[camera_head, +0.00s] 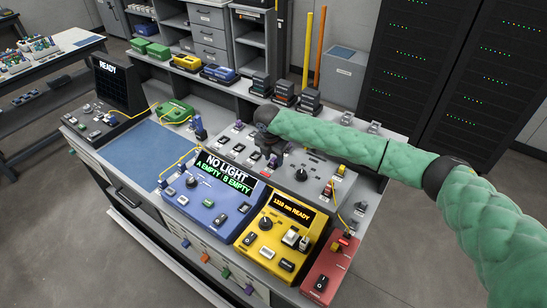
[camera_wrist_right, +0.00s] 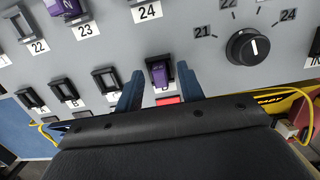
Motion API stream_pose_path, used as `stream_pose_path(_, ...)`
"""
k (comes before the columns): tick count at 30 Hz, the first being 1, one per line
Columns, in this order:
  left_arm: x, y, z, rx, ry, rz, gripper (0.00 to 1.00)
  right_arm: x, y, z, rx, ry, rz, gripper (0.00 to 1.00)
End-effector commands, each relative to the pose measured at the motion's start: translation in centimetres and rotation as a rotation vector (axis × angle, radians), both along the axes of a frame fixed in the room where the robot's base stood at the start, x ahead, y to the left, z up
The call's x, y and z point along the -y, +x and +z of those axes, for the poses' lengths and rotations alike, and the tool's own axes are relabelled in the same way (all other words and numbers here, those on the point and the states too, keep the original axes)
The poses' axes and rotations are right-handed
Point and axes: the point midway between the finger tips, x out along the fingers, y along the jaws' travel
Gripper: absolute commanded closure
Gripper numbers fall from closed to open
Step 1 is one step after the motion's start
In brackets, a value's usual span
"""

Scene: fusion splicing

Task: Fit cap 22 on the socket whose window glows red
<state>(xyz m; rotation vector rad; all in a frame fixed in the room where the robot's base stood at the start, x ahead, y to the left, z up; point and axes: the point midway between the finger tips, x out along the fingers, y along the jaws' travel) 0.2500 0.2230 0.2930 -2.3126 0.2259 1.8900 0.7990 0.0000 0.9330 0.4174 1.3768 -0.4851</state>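My right gripper (camera_head: 272,158) is over the grey panel, its fingertips partly hidden in the head view. In the right wrist view its two blue fingers (camera_wrist_right: 161,92) stand apart on either side of a purple cap (camera_wrist_right: 160,74). The cap sits at a dark-framed socket in the lower row, and gaps show between it and the fingers. A red glowing window (camera_wrist_right: 168,100) lies just below that socket. The upper holder labelled 22 (camera_wrist_right: 20,24) looks empty. Another purple cap (camera_wrist_right: 68,8) sits in holder 23. My left gripper is not in view.
A black rotary knob (camera_wrist_right: 248,48) is right of the socket. Sockets A, B and C (camera_wrist_right: 105,80) are left of it. A blue box reading NO LIGHT (camera_head: 212,195), a yellow box (camera_head: 275,235) and a red box (camera_head: 327,270) stand in front of the panel.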

Motion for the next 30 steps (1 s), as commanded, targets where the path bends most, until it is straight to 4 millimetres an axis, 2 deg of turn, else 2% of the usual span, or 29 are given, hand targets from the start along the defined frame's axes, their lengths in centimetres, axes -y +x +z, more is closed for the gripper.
stream_pose_path(10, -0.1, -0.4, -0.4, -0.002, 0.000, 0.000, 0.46, 0.0, 0.0, 0.0, 0.000, 0.000, 0.000, 0.61)
stream_pose_path(20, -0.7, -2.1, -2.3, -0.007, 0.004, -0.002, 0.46, 0.0, 0.0, 0.0, 0.000, 0.000, 0.000, 0.61)
stream_pose_path(30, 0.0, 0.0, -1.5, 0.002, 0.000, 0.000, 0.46, -0.2, -0.3, 2.6, 0.001, 0.000, 0.000, 0.61)
